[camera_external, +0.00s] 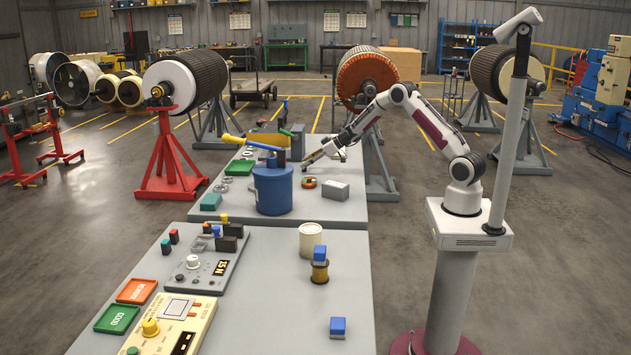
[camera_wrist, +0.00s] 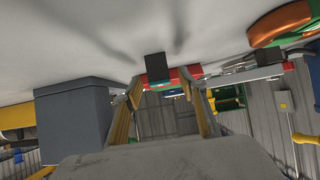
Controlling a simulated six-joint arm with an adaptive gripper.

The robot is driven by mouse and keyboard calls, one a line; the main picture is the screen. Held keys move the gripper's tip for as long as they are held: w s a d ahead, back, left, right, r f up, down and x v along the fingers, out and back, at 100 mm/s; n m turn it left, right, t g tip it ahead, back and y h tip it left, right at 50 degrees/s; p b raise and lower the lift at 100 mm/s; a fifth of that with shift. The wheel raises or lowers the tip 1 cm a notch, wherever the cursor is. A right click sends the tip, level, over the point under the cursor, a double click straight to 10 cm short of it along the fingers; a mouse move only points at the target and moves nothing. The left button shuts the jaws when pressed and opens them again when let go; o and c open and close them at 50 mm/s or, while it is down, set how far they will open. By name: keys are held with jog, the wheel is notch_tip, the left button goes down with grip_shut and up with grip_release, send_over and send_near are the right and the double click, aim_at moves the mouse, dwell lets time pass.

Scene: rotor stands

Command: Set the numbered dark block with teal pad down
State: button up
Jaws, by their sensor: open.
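A small dark block (camera_wrist: 155,67) shows in the wrist view just beyond and between my fingertips, against the pale bench top. The picture is upside down, with the bench at the top. My gripper (camera_wrist: 164,91) is open, with one finger on each side below the block in the picture. In the external view my gripper (camera_external: 312,158) reaches left, low over the far bench (camera_external: 350,212). The block is too small to tell there.
A dark grey box (camera_wrist: 75,122) stands close beside my gripper. An orange and green ring (camera_wrist: 281,24) lies on the other side. A light grey box (camera_external: 335,190) and a blue canister (camera_external: 272,190) stand nearer.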

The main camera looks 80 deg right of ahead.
grip_shut()
jog(key=shift+r, duration=0.1)
notch_tip(320, 180, up, 10)
dwell(1.0)
dwell(0.7)
